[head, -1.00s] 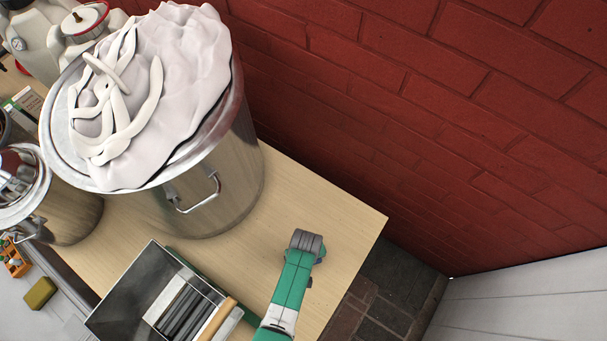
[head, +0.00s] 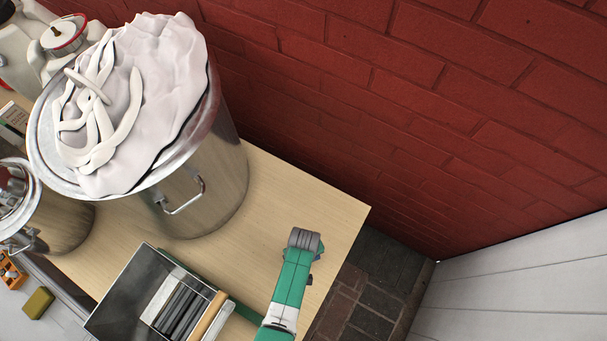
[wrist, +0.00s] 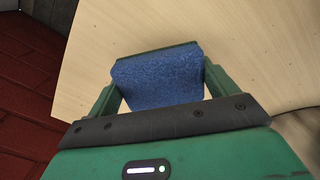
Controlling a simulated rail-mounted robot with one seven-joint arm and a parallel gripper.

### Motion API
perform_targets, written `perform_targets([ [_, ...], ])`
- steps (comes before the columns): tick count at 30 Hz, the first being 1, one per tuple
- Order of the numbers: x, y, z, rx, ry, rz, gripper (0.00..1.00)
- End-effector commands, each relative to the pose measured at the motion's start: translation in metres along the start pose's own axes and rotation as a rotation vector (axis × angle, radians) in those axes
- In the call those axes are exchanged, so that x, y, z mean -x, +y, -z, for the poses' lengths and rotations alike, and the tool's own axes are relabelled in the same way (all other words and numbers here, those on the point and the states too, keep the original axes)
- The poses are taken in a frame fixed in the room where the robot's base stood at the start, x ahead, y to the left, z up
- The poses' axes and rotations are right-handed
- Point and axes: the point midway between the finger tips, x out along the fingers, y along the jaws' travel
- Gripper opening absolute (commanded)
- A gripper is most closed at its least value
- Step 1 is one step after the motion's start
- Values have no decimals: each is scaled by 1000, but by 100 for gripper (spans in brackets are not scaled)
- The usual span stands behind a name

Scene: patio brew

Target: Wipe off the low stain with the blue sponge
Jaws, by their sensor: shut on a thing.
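The blue sponge (wrist: 158,76) is between the two green fingers of my gripper (wrist: 160,88) in the wrist view. The gripper is shut on it. The pale wooden tabletop (wrist: 245,45) shows behind the sponge; I cannot tell whether they touch. No stain can be made out in either view.
A large steel pot (head: 225,185) with a pale cloth (head: 170,65) on top stands on the table. A metal box (head: 120,295) with dark bars is left of my arm. A red brick wall (head: 400,110) rises behind. A yellowish block (head: 38,303) lies at lower left.

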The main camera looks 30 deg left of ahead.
Motion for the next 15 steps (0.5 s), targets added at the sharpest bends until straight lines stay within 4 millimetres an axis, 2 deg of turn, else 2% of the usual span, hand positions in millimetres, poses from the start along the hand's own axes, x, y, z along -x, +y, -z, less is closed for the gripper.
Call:
perform_targets([
  [1,8,0,0,0,0,0,57],
  [15,39,0,0,-1,0,0,57],
])
